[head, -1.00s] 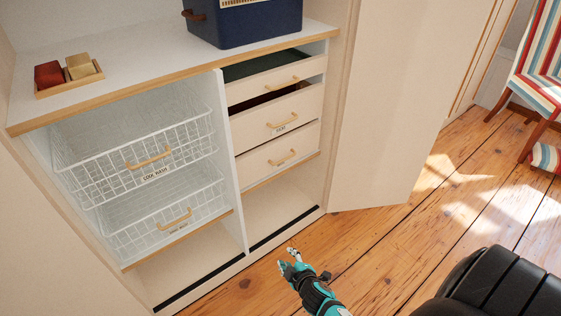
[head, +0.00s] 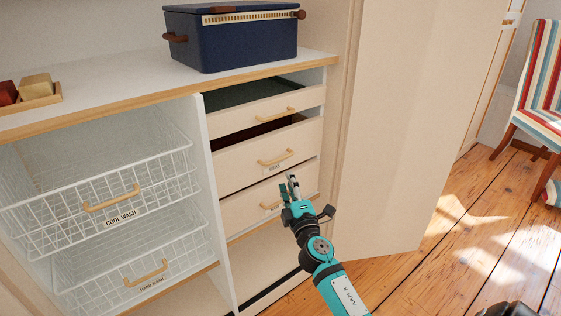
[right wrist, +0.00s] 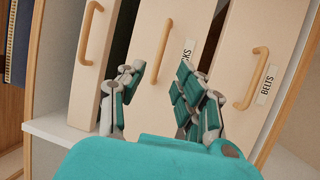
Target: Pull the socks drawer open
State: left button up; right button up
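The socks drawer (head: 238,165) is the middle of three cream drawers. It stands slightly out, with a dark interior strip above its front. Its wooden handle (head: 275,158) sits above a small label; in the right wrist view the label (right wrist: 187,52) reads "CKS", partly covered by a finger. My right gripper (head: 290,187) is open and empty, in front of the drawers and just below that handle in the picture. In the right wrist view the socks handle (right wrist: 162,50) shows beyond the gap between the fingers (right wrist: 160,90), apart from them. My left gripper is out of view.
The top drawer (head: 225,125) stands slightly out too. The belts drawer (head: 238,208) is below, its handle partly behind my gripper. White wire baskets (head: 60,215) are left, a cabinet door (head: 390,130) right. A blue box (head: 235,45) stands above. Open floor lies front right.

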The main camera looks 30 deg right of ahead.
aim_at(281, 163)
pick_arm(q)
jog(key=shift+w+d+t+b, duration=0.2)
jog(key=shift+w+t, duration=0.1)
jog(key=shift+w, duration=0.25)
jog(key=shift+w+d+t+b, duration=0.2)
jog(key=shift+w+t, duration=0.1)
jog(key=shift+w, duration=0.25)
pick_arm(e)
jog(key=x, duration=0.9)
jog(key=shift+w, duration=0.3)
jog(key=shift+d, duration=0.1)
jog(key=shift+c, duration=0.3)
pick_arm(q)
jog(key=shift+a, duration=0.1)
pick_arm(e)
grip_shut()
